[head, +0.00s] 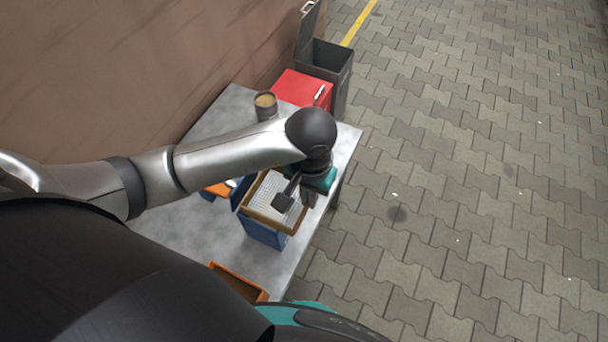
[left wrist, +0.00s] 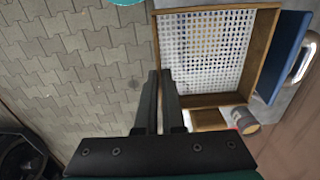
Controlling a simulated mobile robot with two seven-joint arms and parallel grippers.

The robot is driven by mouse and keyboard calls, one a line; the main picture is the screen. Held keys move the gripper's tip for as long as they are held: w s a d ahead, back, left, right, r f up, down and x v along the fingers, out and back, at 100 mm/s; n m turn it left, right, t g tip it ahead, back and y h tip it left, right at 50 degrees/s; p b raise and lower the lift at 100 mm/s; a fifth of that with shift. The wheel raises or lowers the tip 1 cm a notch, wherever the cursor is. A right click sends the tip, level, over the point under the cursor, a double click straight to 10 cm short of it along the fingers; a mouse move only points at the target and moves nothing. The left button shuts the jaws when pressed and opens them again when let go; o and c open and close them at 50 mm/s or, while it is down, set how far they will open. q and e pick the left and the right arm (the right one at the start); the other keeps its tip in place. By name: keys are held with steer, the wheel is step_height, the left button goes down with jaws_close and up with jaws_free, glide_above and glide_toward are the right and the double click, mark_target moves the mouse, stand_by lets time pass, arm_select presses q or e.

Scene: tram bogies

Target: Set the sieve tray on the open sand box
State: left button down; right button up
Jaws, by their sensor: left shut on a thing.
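The sieve tray (head: 270,222), a wooden frame with a white mesh floor, is over the blue sand box (head: 262,236) on the grey table. In the left wrist view the tray (left wrist: 205,55) fills the upper middle, with a blue panel (left wrist: 285,55) beside it. My left gripper (head: 308,199) is shut on the tray's side wall; its dark fingers (left wrist: 162,75) show at that wall. I cannot tell whether the tray rests on the box or hangs just above it. The box's inside is hidden. My right gripper is not in view.
A tin with tan contents (head: 265,106) and a red case (head: 303,90) stand farther back on the table (head: 190,240). A grey bin (head: 330,62) with its lid up stands beyond. An orange crate (head: 238,281) is near the front. The wall (head: 130,60) borders the left.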

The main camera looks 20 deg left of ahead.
mark_target(299, 202)
arm_select(q)
steer(key=shift+s+f, duration=0.15)
steer(key=shift+f, duration=0.15)
steer(key=shift+a+f+b, duration=0.1)
steer(key=shift+f+b, duration=0.15)
steer(key=shift+b, duration=0.15)
steer(key=shift+a+f+b, duration=0.5)
steer(key=shift+f+b, duration=0.2)
steer(key=shift+f, duration=0.2)
steer(key=shift+a+f+b, duration=0.5)
steer(key=shift+f+b, duration=0.2)
steer(key=shift+f, duration=0.2)
steer(key=shift+a+f+b, duration=0.3)
steer(key=shift+f+b, duration=0.35)
steer(key=shift+f, duration=0.05)
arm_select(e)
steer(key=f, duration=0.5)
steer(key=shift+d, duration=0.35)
arm_select(q)
steer(key=shift+f+b, duration=0.4)
steer(key=shift+b, duration=0.05)
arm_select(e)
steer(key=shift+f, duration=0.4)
arm_select(q)
steer(key=c, duration=1)
jaws_free()
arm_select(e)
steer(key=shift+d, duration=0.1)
arm_select(q)
steer(key=shift+o, duration=0.2)
